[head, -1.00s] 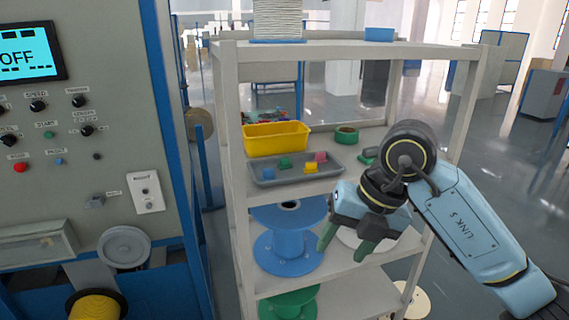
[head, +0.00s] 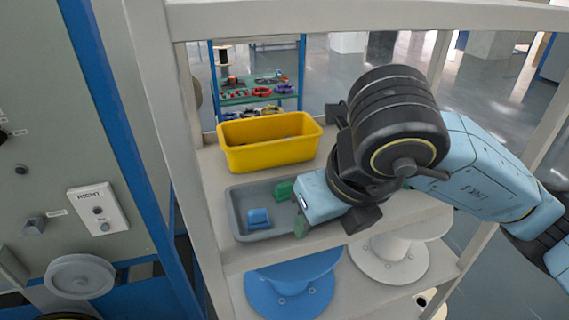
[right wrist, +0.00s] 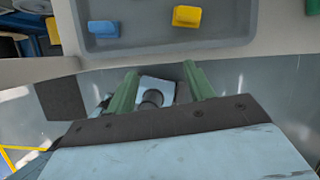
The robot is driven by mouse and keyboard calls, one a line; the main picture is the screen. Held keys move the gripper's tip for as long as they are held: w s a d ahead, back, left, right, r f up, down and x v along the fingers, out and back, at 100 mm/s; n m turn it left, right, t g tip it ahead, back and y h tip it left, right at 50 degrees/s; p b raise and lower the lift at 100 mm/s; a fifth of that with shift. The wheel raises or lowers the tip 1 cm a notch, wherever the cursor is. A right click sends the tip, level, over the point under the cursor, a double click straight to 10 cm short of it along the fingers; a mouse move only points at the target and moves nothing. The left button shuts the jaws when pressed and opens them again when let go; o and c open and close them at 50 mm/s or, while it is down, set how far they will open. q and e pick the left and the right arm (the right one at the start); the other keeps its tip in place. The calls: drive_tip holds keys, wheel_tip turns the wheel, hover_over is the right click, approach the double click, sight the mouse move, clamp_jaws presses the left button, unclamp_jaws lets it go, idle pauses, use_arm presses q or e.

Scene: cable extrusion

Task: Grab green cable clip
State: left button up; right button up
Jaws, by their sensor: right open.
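The green cable clip (head: 284,190) lies toward the back of the grey tray (head: 233,213) on the shelf, partly covered by my right gripper in the head view. My right gripper (head: 298,209) is at the tray, just right of the clip. One dark green finger shows in the head view. In the right wrist view the two fingers (right wrist: 160,76) are apart with nothing held between them, pointing toward the tray (right wrist: 150,45). My left gripper is not in view.
A blue clip (head: 259,217) lies front left in the tray. A yellow clip (right wrist: 187,16) shows in the right wrist view. A yellow bin (head: 268,153) stands behind the tray. A shelf post (head: 180,140) rises at left. Blue (head: 290,290) and white (head: 390,262) spools sit below.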

sight(283, 183)
drive_tip(key=w+a+p, duration=0.1)
drive_tip(key=w, duration=0.1)
drive_tip(key=w+a+p, duration=0.1)
drive_tip(key=w, duration=0.2)
drive_tip(key=w+a, duration=0.2)
drive_tip(key=w, duration=0.1)
drive_tip(key=shift+r+p, duration=0.2)
drive_tip(key=shift+p, duration=0.2)
drive_tip(key=shift+w+a+p, duration=0.2)
drive_tip(key=shift+w+a, duration=0.1)
drive_tip(key=shift+w, duration=0.25)
drive_tip(key=shift+w+a+p, duration=0.2)
drive_tip(key=shift+w+a, duration=0.05)
drive_tip(key=shift+w, duration=0.25)
drive_tip(key=shift+x, duration=1.2)
drive_tip(key=shift+f, duration=0.35)
drive_tip(key=shift+c, duration=0.2)
drive_tip(key=c, duration=1)
